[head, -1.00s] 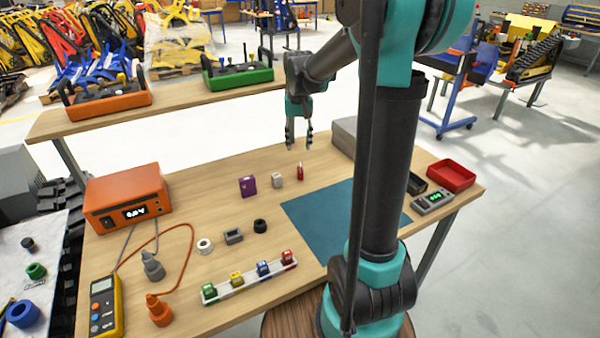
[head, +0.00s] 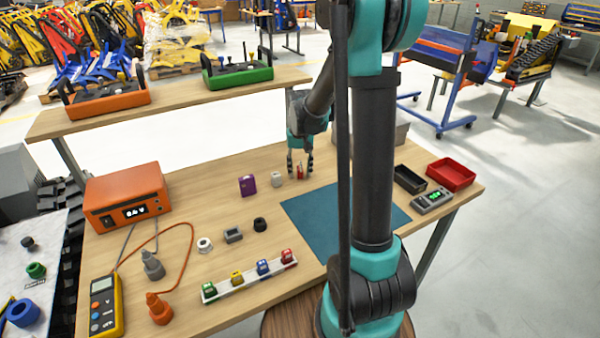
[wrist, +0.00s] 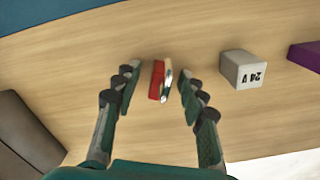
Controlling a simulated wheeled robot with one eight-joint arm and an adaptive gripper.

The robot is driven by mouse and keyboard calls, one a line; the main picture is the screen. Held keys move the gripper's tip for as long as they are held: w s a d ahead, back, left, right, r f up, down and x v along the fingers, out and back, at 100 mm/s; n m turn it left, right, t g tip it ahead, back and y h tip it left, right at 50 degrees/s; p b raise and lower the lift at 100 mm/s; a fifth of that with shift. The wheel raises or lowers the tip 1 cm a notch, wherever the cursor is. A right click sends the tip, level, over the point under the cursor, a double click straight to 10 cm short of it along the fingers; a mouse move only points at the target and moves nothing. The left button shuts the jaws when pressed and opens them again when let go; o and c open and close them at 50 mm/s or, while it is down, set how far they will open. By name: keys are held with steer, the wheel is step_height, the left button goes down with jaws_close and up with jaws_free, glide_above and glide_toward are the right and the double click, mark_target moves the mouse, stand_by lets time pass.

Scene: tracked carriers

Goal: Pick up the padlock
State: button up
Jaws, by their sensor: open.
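The padlock (wrist: 156,82) is small and red with a silvery metal part along one side. In the wrist view it stands between the two fingers of my gripper (wrist: 158,86), with wood showing on both sides of it. My gripper is open and its fingers look clear of the padlock. In the head view my gripper (head: 300,166) is low over the far part of the workbench, its fingers around the padlock (head: 300,173), which is partly hidden there.
A grey block marked "24 V" (wrist: 242,69) and a purple box (head: 248,185) stand beside the padlock. A grey box (head: 392,134) is behind on the right. A blue mat (head: 335,222) lies nearer. A white rail (head: 250,283) holds several coloured pieces.

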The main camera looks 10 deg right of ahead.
jaws_close()
steer(key=shift+r, duration=0.1)
stand_by(0.4)
